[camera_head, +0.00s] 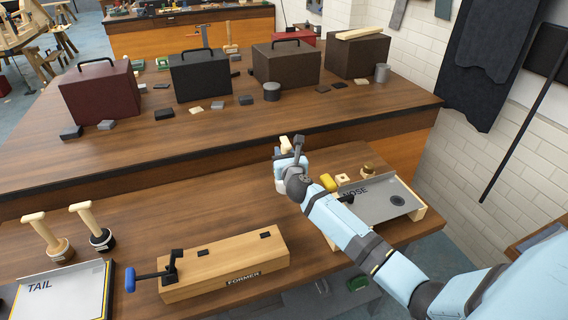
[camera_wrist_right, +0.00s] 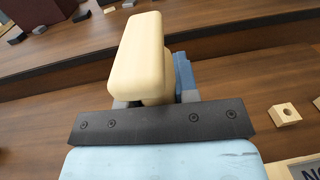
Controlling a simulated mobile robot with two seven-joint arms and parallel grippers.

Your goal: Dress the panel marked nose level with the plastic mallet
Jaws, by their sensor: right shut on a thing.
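The panel marked NOSE (camera_head: 376,201) is a grey sheet on a wooden support at the right of the near bench, with a dark round spot near its right end. My right gripper (camera_head: 291,160) is beyond and left of this panel, above the bench. It is shut on a cream mallet (camera_head: 286,145), whose blocky, rounded head (camera_wrist_right: 138,55) fills the middle of the right wrist view. The gripper hides the lower part of the mallet. A black clamp with a yellow handle (camera_head: 328,182) is at the panel's left edge. My left gripper is not in view.
A wooden block marked FORMER (camera_head: 225,266) with a blue-handled clamp lies front centre. The TAIL panel (camera_head: 62,295) and two upright cream-handled tools (camera_head: 94,228) are at left. Small wooden blocks (camera_wrist_right: 284,114) sit beyond the NOSE panel. Cases (camera_head: 200,76) stand on the bench behind.

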